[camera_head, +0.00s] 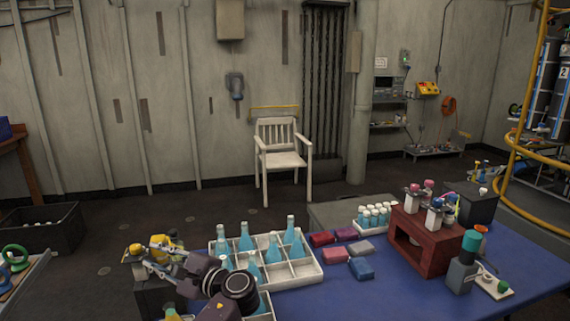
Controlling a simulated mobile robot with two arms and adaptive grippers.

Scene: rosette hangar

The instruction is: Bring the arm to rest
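My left arm comes in at the bottom left of the head view, in front of a white divided crate (316,276). Its gripper (150,262) points left, past the crate's left side. Two pale fingers show with a gap between them, so it looks open, and nothing is seen held. A yellow object (161,243) is just behind the fingers, above a dark box; whether they touch I cannot tell. My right gripper is not in view.
The crate holds several blue bottles (246,238) close to my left arm. On the blue table (390,290) are coloured blocks (361,268), a red-brown stand (434,258) and a grey-green device (462,272). A white chair (281,158) stands by the wall beyond open floor.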

